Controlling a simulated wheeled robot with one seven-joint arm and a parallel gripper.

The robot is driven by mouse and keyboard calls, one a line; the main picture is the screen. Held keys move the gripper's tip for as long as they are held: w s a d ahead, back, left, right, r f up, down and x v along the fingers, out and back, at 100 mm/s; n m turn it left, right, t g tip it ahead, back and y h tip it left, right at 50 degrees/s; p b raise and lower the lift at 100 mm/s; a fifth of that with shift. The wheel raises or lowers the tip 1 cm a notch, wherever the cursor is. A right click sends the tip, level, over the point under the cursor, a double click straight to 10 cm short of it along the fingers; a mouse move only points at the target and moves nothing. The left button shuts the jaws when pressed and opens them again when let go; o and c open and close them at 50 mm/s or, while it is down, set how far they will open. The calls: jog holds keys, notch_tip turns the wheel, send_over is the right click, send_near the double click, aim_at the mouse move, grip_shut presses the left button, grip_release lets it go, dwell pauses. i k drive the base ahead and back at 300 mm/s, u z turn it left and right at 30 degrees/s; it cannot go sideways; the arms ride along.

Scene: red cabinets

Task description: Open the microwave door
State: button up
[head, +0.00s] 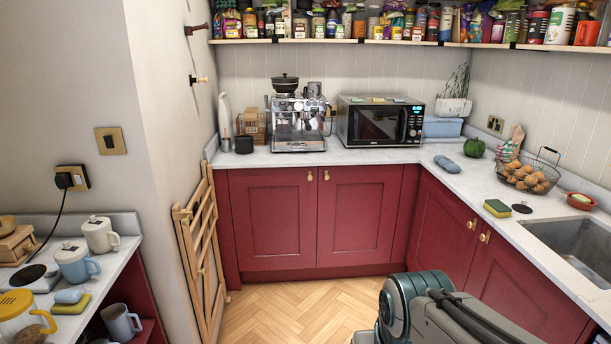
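The microwave (342,133) stands on the white counter at the back, near the corner. It has a dark door window (373,123) on its left and a control panel (412,124) with a lit blue display on its right. The door looks shut. No clear handle can be made out at this size. Part of my own arm shows at the bottom right, well in front of the microwave and lower than it. My gripper is not in view.
A coffee machine (298,129) stands just left of the microwave. A blue container (442,128) is to its right. Small items lie on its top. A shelf of jars (330,41) hangs above. A wooden folding rack (200,240) leans at left. The wooden floor (290,312) ahead is clear.

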aim_at(368, 124)
jog(key=z, duration=0.1)
jog(key=i, duration=1.55)
jog(key=z, duration=0.35)
jog(key=i, duration=2.4)
jog(key=z, duration=0.2)
